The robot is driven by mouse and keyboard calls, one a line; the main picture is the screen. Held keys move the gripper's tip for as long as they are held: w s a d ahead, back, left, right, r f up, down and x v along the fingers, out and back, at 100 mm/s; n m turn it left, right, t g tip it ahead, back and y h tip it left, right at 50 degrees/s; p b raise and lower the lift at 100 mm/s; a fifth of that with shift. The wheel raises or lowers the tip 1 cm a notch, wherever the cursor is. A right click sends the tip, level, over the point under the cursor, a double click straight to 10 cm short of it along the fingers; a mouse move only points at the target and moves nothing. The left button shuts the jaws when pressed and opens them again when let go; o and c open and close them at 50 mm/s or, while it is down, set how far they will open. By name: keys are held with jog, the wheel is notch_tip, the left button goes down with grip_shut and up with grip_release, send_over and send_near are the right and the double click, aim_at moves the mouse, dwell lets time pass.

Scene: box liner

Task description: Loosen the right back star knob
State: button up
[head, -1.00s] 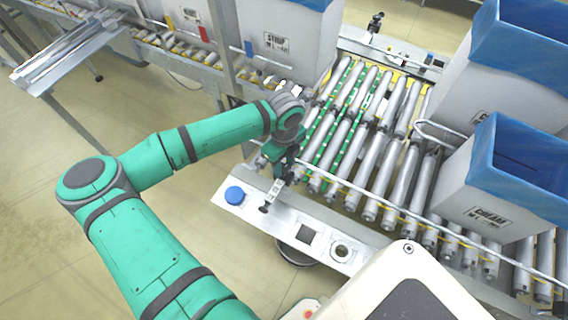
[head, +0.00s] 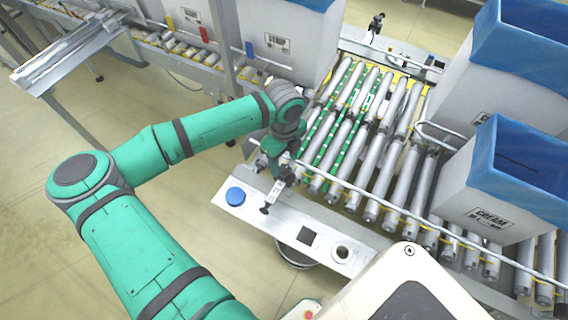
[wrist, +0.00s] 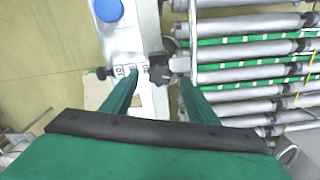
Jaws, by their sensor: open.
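A dark star knob (wrist: 160,69) sits on the rail clamp at the near end of the conveyor, in the middle of the wrist view. My gripper (wrist: 157,77) is open, with one green finger on either side of the knob. I cannot tell whether the fingers touch it. In the head view the same dark knob (head: 287,173) is partly hidden by my gripper (head: 281,160). A scale bar with a small black end knob (wrist: 102,73) runs left from the clamp; this end knob also shows in the head view (head: 265,209).
A blue button (head: 235,196) is on the metal end plate (head: 325,235). Rollers (head: 350,150) and a guide rail (head: 400,210) lie to the right. A blue-lined box (head: 490,205) stands at the right. Another clamp with a dark knob (head: 376,20) is across the conveyor.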

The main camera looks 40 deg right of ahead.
aim_at(285, 169)
notch_tip(285, 169, up, 8)
jog(key=shift+s, duration=0.15)
dwell(0.5)
